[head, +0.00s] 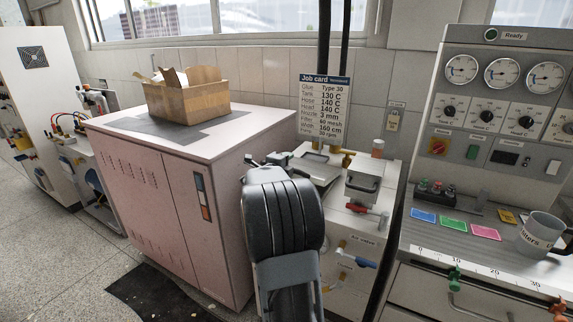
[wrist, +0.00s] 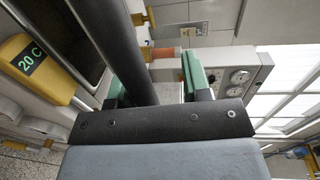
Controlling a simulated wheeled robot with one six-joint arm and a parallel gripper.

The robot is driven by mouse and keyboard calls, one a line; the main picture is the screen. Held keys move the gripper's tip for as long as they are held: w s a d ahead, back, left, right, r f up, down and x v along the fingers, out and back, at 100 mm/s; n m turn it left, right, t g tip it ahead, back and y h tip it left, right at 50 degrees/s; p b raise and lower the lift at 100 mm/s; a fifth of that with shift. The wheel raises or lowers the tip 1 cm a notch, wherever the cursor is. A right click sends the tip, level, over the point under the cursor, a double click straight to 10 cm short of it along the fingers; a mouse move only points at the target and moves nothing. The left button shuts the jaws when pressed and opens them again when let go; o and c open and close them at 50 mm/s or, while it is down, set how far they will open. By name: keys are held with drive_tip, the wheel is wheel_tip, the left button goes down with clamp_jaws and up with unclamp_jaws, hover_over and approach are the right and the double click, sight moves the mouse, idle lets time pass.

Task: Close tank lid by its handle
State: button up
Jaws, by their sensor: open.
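The white tank unit (head: 345,222) stands right of the pink cabinet in the head view. A grey lid-like panel (head: 318,168) shows on its top, partly hidden by my arm; I cannot tell its exact angle. In the wrist view my gripper (wrist: 152,85) is open, with green fingers set apart. A thick dark bar (wrist: 112,40), perhaps the lid handle, runs from the upper left down between the fingers. I cannot tell whether it touches them. A dark recessed area with a pale rim (wrist: 62,28) lies left of the bar. My arm hides the gripper's contact in the head view.
A yellow display reading 20 C (wrist: 32,58) is close at left in the wrist view. A grey box (head: 365,182) and red-handled valve (head: 366,209) sit right of the panel. The pink cabinet (head: 165,185) stands left, and the control console (head: 500,120) right.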

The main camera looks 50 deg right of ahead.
drive_tip(key=shift+d+r, duration=0.1)
drive_tip(key=shift+r, duration=0.05)
clamp_jaws()
